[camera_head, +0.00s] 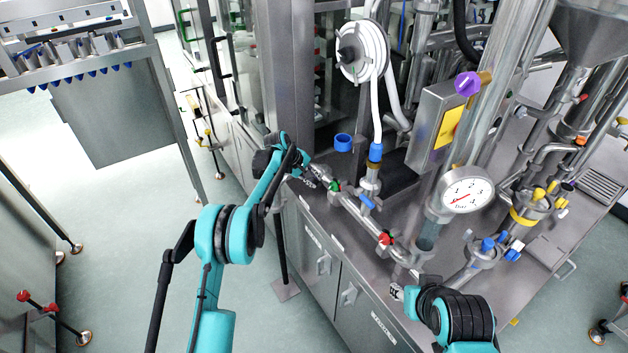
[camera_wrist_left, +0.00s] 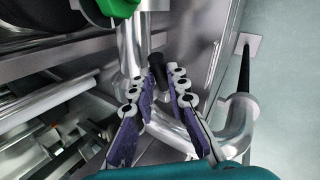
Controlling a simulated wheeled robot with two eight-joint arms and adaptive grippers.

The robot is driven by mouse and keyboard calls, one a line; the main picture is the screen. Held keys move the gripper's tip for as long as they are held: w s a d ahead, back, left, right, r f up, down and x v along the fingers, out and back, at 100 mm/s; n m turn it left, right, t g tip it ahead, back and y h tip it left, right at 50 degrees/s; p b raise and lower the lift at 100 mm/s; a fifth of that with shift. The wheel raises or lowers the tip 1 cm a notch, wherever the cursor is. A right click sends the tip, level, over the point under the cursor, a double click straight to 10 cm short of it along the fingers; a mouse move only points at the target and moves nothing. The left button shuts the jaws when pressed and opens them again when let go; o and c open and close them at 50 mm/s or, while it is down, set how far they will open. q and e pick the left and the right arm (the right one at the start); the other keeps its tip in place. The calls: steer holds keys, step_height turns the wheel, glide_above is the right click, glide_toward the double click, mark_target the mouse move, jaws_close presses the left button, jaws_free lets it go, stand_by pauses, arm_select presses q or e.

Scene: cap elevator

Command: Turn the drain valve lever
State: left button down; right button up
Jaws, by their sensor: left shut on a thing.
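In the left wrist view, the drain valve lever appears as a short black handle (camera_wrist_left: 157,66) between the fingertips of my left gripper (camera_wrist_left: 160,95), beside a polished steel pipe. The fingers are shut on the handle. In the head view, my left gripper (camera_head: 313,178) is at the left edge of the steel bench, by the end of a horizontal pipe with a green fitting (camera_head: 335,187); the lever is too small or hidden to make out there. My right gripper (camera_head: 397,292) is low at the bench's front edge; its finger opening is not clear.
A red-handled valve (camera_head: 386,238) and a blue lever (camera_head: 368,202) are on the bench pipework. A pressure gauge (camera_head: 466,195) stands to the right. A blue ring (camera_head: 343,142) sits behind my left gripper. The floor (camera_head: 130,210) left of the bench is mostly clear.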

arm_select(q)
steer(key=shift+w+a+r+n+g+h+p, duration=0.25)
steer(key=shift+w+r+n+g+h+p, duration=0.1)
steer(key=shift+g+h+p, duration=0.2)
steer(key=shift+g, duration=0.25)
steer(key=c, duration=1.5)
jaws_free()
steer(key=v, duration=1.2)
